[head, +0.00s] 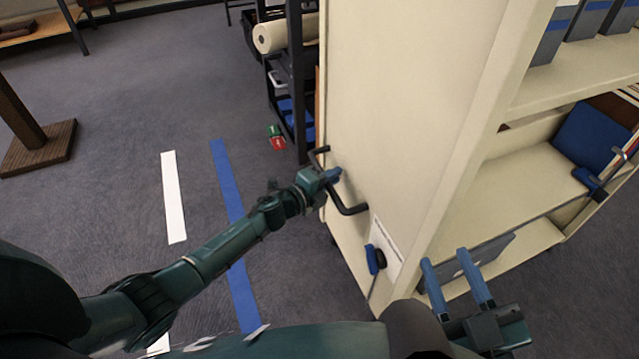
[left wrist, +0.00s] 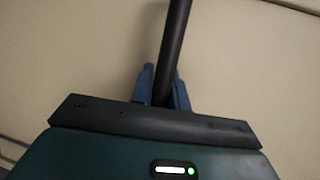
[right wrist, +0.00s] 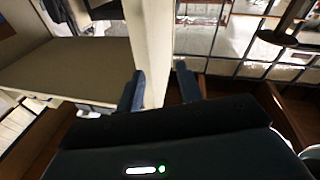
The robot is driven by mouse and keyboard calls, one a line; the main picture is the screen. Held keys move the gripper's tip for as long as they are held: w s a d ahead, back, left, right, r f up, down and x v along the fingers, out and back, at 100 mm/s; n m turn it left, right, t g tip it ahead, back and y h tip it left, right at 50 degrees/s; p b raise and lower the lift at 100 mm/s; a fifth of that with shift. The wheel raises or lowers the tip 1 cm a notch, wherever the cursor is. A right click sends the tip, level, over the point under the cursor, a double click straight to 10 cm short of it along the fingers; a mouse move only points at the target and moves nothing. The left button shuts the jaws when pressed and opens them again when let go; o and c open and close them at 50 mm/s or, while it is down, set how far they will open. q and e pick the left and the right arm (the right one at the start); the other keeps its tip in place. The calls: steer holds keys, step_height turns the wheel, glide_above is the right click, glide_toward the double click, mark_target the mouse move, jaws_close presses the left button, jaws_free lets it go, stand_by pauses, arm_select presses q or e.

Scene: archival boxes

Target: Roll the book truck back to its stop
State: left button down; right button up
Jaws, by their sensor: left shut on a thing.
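The book truck (head: 410,120) is a tall cream shelf unit filling the right of the head view, its end panel facing me. A black bar handle (head: 348,208) is fixed to that panel. My left gripper (head: 334,174) is shut on the handle; the left wrist view shows the dark bar (left wrist: 174,45) between the blue fingers. My right gripper (head: 447,257) is open and empty, near the truck's front lower edge. In the right wrist view a cream upright (right wrist: 157,50) shows between its fingers; I cannot tell any contact. I cannot identify the stop.
A blue floor strip (head: 228,185) and a white strip (head: 173,195) lie left of the truck. A dark rack (head: 297,90) with a paper roll (head: 285,35) stands behind it. A brown wooden post base (head: 40,148) is far left. Grey floor between is open.

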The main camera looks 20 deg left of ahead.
mark_target(347, 174)
arm_select(q)
steer(key=w+d, duration=0.1)
steer(key=w+d+b, duration=0.1)
steer(key=d, duration=0.1)
steer(key=shift+w+d, duration=0.15)
steer(key=shift+w+d+r, duration=0.15)
steer(key=shift+w+d, duration=0.05)
steer(key=shift+d, duration=0.1)
arm_select(e)
steer(key=shift+w+d+r, duration=0.1)
steer(key=shift+w+r, duration=0.1)
arm_select(q)
steer(key=shift+d, duration=0.1)
steer(key=c, duration=1.6)
jaws_free()
steer(key=shift+w, duration=0.1)
steer(key=shift+c, duration=0.2)
steer(key=shift+r, duration=0.1)
arm_select(e)
steer(key=shift+w, duration=0.1)
